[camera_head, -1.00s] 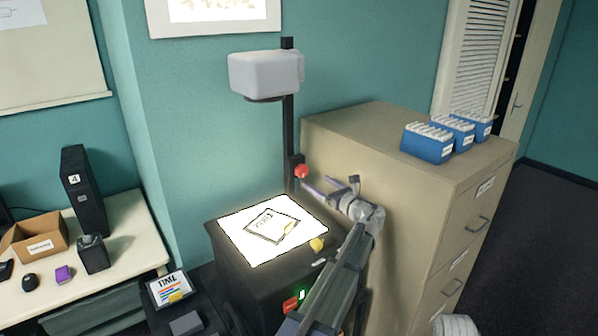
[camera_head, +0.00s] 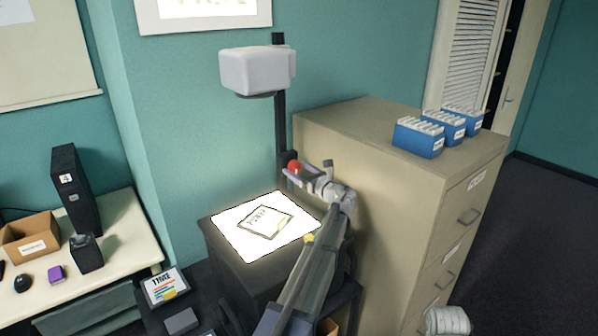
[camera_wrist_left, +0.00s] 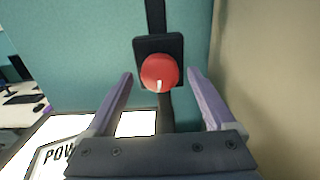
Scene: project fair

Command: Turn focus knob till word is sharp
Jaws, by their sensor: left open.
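The red focus knob (camera_head: 293,167) sits on the black post of the overhead projector. In the left wrist view the knob (camera_wrist_left: 159,72) has a white mark pointing down. My left gripper (camera_head: 298,172) is open at the knob in the head view. In the left wrist view its purple fingers (camera_wrist_left: 160,78) stand on either side of the knob, with a gap on each side. The lit projector stage (camera_head: 228,222) holds a framed transparency (camera_head: 262,221) with a word on it. The projected screen (camera_head: 205,10) is cut off at the top, so the word's sharpness cannot be judged.
The projector head (camera_head: 255,70) overhangs the stage. A beige filing cabinet (camera_head: 400,195) stands close to the right of my left arm, with blue file boxes (camera_head: 418,138) on top. A desk (camera_head: 115,255) with a cardboard box (camera_head: 30,236) is at left.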

